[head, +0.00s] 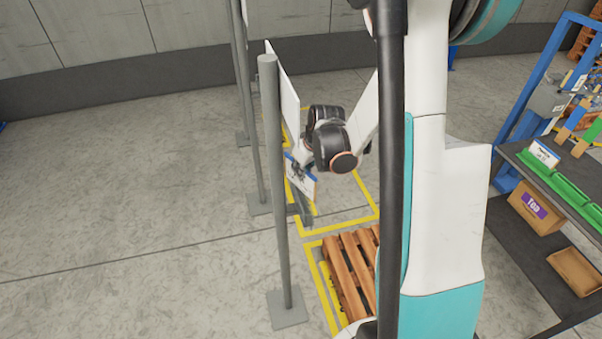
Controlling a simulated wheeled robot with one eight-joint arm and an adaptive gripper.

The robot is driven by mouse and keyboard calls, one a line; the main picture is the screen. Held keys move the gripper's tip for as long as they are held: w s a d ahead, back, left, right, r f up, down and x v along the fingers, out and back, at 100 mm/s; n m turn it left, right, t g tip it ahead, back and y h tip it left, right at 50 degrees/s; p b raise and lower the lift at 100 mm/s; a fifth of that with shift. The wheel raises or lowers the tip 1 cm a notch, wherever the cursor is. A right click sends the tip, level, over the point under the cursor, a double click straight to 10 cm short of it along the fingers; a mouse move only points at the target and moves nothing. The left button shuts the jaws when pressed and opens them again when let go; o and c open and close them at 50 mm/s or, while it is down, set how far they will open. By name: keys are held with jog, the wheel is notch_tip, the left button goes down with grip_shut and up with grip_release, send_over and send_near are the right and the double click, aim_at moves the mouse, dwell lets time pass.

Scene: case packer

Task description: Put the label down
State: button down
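The label (308,184) is a small white card with a blue edge and dark print. It hangs tilted in the air at my gripper (298,168), just right of a grey post. My gripper appears shut on the label, with its dark fingers against the card. The fingertips are small here and partly lost against the print. My arm's dark wrist hides some of the space behind.
Grey posts (275,190) carry a white panel (283,85) close to my gripper. A wooden pallet (352,265) lies by yellow floor lines. At right, a dark shelf holds green bins (565,190), a card (541,153) and boxes (536,208). The left floor is clear.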

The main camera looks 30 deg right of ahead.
jog(key=shift+f, duration=0.95)
jog(key=shift+f, duration=0.2)
jog(key=c, duration=1.8)
grip_release()
jog(key=shift+r, duration=0.1)
jog(key=shift+r, duration=0.3)
jog(key=p+v, duration=0.1)
jog(key=v, duration=1)
jog(key=shift+s+d+r, duration=0.1)
jog(key=shift+s+r, duration=0.2)
